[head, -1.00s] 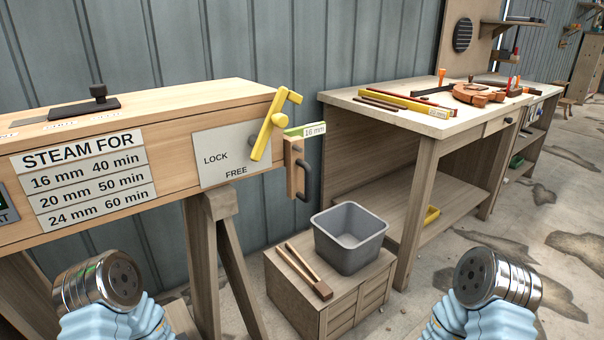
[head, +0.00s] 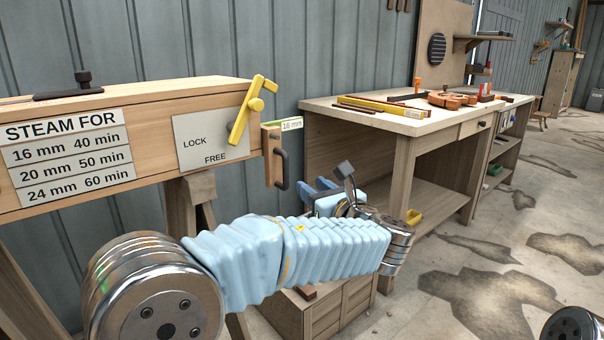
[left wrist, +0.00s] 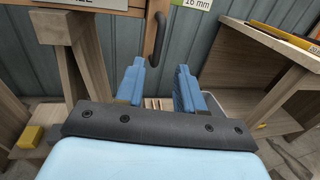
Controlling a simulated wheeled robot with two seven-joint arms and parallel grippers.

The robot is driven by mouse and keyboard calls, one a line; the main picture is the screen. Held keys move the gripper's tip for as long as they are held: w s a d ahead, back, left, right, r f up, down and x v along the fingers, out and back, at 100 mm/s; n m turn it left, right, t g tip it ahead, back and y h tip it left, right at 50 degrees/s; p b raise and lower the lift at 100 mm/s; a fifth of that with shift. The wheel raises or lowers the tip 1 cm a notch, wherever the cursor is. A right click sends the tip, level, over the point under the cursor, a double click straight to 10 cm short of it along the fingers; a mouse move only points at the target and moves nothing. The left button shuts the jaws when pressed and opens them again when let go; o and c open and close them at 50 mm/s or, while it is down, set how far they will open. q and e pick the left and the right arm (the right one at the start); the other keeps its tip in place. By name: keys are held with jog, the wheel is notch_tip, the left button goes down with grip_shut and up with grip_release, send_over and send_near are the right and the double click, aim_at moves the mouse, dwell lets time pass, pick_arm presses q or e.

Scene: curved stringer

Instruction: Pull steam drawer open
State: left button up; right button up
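The steam box (head: 150,190) stands at the left with its sign. The drawer front (head: 271,150) is at its right end, with a dark curved handle (head: 281,168). The handle also shows in the left wrist view (left wrist: 160,36), above and beyond the fingers. A yellow lever (head: 241,118) sits tilted on the LOCK/FREE plate (head: 200,152). My left gripper (head: 332,188) is to the right of and slightly below the handle, apart from it. In the left wrist view its two blue fingers (left wrist: 160,88) are spread with nothing between them. My right gripper is out of view.
A workbench (head: 370,120) with strips and clamps stands right of the box. A low wooden crate (head: 335,308) is below my left arm, which mostly hides its top. A grey bin (left wrist: 213,103) shows behind the fingers. Trestle legs (head: 190,205) support the box.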

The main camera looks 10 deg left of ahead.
aim_at(287, 167)
pick_arm(q)
jog(key=p+x, duration=0.1)
jog(key=x, duration=1.2)
jog(key=shift+w+a, duration=0.25)
grip_shut()
